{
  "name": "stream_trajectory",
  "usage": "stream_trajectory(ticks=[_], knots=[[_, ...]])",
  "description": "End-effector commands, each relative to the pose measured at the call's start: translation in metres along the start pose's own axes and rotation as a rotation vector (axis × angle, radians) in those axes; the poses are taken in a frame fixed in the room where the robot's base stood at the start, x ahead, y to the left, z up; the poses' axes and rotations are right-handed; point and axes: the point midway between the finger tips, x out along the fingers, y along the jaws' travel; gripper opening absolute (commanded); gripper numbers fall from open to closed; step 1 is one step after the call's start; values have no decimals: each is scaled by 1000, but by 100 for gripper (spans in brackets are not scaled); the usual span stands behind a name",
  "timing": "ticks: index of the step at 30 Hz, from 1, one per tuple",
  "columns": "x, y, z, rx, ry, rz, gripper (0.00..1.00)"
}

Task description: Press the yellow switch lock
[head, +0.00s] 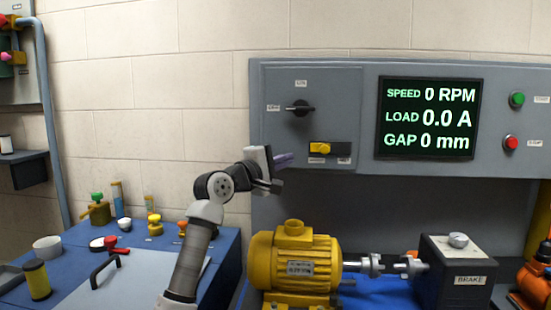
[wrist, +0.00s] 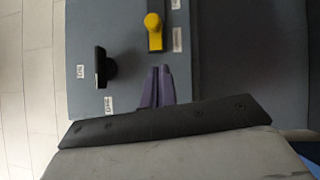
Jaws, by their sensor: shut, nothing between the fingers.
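The yellow switch lock (head: 320,148) sits in a dark slot on the grey control panel (head: 345,88), at the slot's left end, with small labels below it. It also shows in the wrist view (wrist: 154,32), near the top middle. My gripper (head: 289,159) is in front of the panel, to the left of the yellow switch lock and slightly lower. In the wrist view its purple fingers (wrist: 158,70) are together and empty, pointing toward the lock. A gap shows between the fingertips and the lock in that view.
A black rotary knob (head: 300,108) is above left of the lock. A green button (head: 517,99), a red button (head: 511,142) and a display (head: 428,118) are to the right. A yellow motor (head: 295,262) and the brake box (head: 455,270) stand below. A blue table (head: 225,245) with several small items is left.

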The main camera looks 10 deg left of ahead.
Motion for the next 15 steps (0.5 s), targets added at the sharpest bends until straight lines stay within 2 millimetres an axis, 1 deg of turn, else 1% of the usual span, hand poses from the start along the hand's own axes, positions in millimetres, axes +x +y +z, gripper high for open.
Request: stream_trajectory(ticks=[1, 6, 9, 15], knots=[[13, 4, 2, -2, -2, -1, 0], [46, 4, 3, -1, -2, 0, 0], [56, 4, 15, 1, -1, 1, 0], [67, 1, 27, 0, 0, 1, 0]])
